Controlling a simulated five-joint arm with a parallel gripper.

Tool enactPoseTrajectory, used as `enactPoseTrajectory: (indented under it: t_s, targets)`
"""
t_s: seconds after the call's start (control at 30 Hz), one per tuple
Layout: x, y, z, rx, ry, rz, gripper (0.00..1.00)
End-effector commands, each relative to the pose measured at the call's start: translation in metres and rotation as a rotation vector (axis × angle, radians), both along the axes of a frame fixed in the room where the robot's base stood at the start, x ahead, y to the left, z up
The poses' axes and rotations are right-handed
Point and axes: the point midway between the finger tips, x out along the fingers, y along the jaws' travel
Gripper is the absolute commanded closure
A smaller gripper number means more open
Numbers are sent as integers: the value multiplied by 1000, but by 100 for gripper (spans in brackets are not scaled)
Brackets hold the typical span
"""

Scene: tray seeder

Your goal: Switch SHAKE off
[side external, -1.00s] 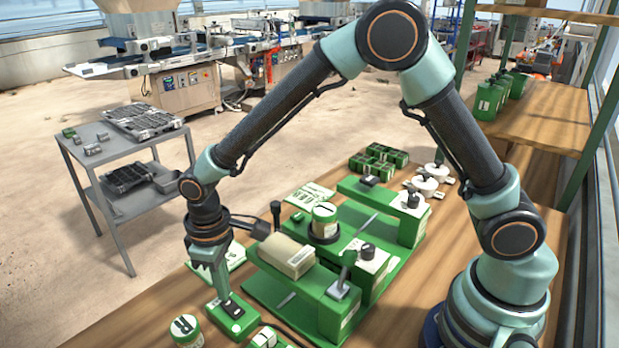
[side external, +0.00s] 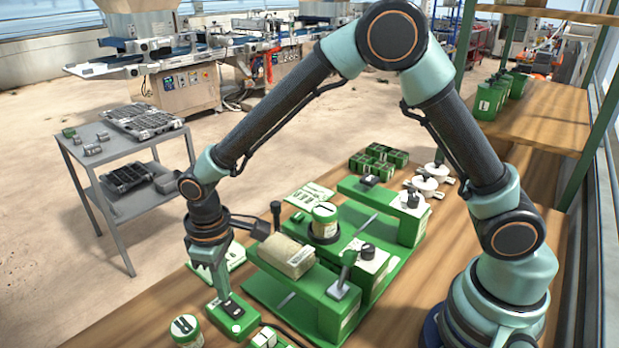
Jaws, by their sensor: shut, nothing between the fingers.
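A small green box (side external: 219,322) sits on the front left of the bench. It has a dark rocker switch and a round white spot on top. My gripper (side external: 223,297) points down with shut, empty fingertips at the dark rocker switch (side external: 234,309). The tips look to be at or just above its far end; I cannot tell whether they touch. Which way the rocker is tilted is too small to tell. No SHAKE label can be read.
Right of my gripper stands the green seeder machine (side external: 325,308) with a cream block (side external: 288,257), levers and a round jar (side external: 325,220). A green-and-white jar (side external: 187,330) is at the front left. A grey cart (side external: 112,200) stands beyond the bench.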

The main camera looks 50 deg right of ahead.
Motion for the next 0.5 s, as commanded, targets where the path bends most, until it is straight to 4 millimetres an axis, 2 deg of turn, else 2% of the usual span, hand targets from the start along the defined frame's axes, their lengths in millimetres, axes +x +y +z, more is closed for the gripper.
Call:
enactPoseTrajectory:
  t_s: [0.5]
  targets:
    - [0, 0, -6, 0, 0, 0, 100]
